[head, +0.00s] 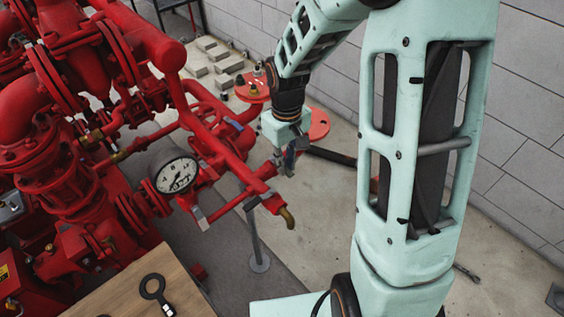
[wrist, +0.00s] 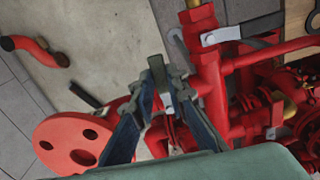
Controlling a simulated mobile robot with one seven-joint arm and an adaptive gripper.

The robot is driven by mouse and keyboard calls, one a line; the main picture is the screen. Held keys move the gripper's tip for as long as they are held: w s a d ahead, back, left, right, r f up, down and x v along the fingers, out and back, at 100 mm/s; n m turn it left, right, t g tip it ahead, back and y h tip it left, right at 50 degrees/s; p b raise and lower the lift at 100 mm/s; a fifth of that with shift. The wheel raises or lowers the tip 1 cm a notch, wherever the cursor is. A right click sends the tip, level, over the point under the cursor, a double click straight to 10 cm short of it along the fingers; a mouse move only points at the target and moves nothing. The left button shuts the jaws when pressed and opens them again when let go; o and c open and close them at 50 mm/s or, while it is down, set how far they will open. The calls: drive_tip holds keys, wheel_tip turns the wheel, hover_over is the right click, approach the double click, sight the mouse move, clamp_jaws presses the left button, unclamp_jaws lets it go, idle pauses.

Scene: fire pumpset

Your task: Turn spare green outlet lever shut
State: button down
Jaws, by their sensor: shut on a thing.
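My gripper (head: 288,160) is beside the right end of the red pipework in the head view. In the wrist view my gripper (wrist: 165,80) has its two dark fingers closed around a small pale grey-green lever (wrist: 168,102), beside a red valve body (wrist: 210,75). The lever is mostly hidden by the fingers, and its exact angle is hard to tell. In the head view the gripper covers it.
Another grey lever (wrist: 240,33) sits on the red pipe near a brass outlet (wrist: 199,18); the outlet also shows in the head view (head: 288,218). A pressure gauge (head: 177,177) is to the left. A red flange disc (wrist: 75,145) lies near the fingers.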

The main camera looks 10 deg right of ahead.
sight(287, 168)
drive_tip(key=shift+w+d+n, duration=0.2)
drive_tip(key=shift+n, duration=0.2)
drive_tip(key=c, duration=1.9)
unclamp_jaws()
wheel_tip(287, 168, up, 12)
